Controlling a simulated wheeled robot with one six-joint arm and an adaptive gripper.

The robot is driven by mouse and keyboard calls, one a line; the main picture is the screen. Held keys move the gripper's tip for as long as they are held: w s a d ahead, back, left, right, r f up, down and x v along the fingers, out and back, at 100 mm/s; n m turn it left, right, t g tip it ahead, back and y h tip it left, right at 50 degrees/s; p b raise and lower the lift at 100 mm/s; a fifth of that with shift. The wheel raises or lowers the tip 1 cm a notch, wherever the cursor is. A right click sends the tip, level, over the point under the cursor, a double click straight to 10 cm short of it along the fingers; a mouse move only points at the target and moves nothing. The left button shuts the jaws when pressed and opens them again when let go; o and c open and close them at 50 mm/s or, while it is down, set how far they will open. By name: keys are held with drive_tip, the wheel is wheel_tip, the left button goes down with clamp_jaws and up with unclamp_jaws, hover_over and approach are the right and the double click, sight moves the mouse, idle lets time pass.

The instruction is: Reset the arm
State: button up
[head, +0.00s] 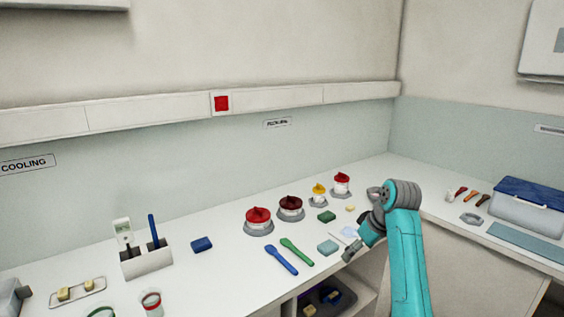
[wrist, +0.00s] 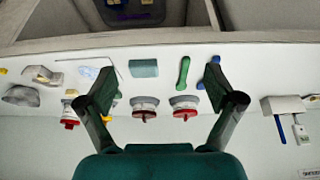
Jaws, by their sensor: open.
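My teal arm (head: 405,250) rises at the right of the head view, bent over the counter's front edge. The wrist picture appears upside down.
Red-lidded and dark-lidded jars (head: 290,207) stand mid-counter. Blue and green spoons (head: 296,251) lie in front. A holder (head: 146,262) with upright tools stands left. A blue-lidded box (head: 528,205) sits on the right counter. Open shelves (head: 338,285) lie below the counter.

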drive_tip(key=s+a+f+m+t, duration=0.1)
drive_tip(key=s+f, duration=0.4)
drive_tip(key=f, duration=0.7)
drive_tip(key=s+a+f+m+t, duration=0.15)
drive_tip(key=s+f, duration=0.25)
drive_tip(key=f, duration=0.7)
drive_tip(key=s+f+m+t+h, duration=0.1)
drive_tip(key=s+f, duration=0.4)
drive_tip(key=s, duration=0.3)
drive_tip(key=s+f+m+t+h, duration=0.1)
drive_tip(key=s+f+t, duration=0.1)
drive_tip(key=s+f, duration=0.55)
drive_tip(key=s+r+m+t, duration=0.1)
drive_tip(key=s+r, duration=0.2)
drive_tip(key=s, duration=0.8)
drive_tip(key=s+r+m+t, duration=0.1)
drive_tip(key=s+r+t, duration=0.1)
drive_tip(key=s, duration=0.9)
drive_tip(key=s+r+t, duration=0.2)
drive_tip(key=s+r, duration=1.4)
drive_tip(key=shift+s+r+h, duration=0.15)
drive_tip(key=shift+r+h, duration=0.1)
drive_tip(key=shift+h, duration=0.05)
